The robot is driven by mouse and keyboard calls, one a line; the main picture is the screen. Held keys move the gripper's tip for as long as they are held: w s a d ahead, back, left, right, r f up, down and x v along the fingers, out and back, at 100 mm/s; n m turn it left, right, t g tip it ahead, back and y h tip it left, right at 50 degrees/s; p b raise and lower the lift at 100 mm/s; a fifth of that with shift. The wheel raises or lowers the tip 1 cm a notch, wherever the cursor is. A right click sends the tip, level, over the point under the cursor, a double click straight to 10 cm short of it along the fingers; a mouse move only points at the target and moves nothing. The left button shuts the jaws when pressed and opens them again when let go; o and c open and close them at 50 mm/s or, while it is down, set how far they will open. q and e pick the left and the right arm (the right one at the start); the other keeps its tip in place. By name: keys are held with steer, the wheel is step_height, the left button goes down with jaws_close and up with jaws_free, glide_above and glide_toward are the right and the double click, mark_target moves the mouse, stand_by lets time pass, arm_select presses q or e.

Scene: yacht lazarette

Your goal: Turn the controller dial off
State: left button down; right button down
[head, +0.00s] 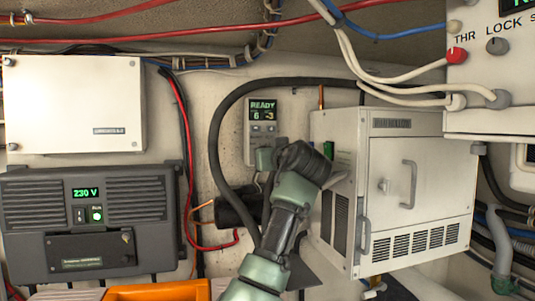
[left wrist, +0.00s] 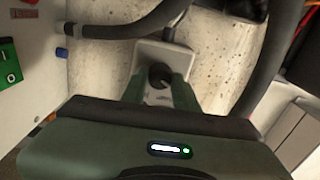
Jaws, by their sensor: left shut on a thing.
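The controller (head: 263,118) is a small pale box on the back wall with a green display reading READY and 6 -3. Its lower part is hidden behind my left gripper (head: 266,158) in the head view. The left wrist view shows the black dial (left wrist: 160,75) on the pale controller face (left wrist: 166,52). My left gripper (left wrist: 160,90) has a green finger on each side of the dial and is shut on it. The dial's exact pointer angle is hard to tell. My right gripper is in neither view.
A white cabinet (head: 460,200) with handles and vents stands close to the right. A thick black hose (head: 215,140) arches around the controller. A dark 230 V unit (head: 90,225) and a white box (head: 75,100) are on the left. An orange object (head: 160,291) shows at the bottom.

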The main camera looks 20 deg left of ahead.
arm_select(q)
steer(key=shift+r, duration=0.1)
steer(key=c, duration=1.1)
jaws_free()
steer(key=shift+w, duration=0.1)
steer(key=b+v, duration=0.3)
steer(key=v, duration=0.4)
steer(key=shift+s+d+b, duration=0.2)
steer(key=shift+s+b, duration=0.15)
steer(key=shift+b, duration=0.05)
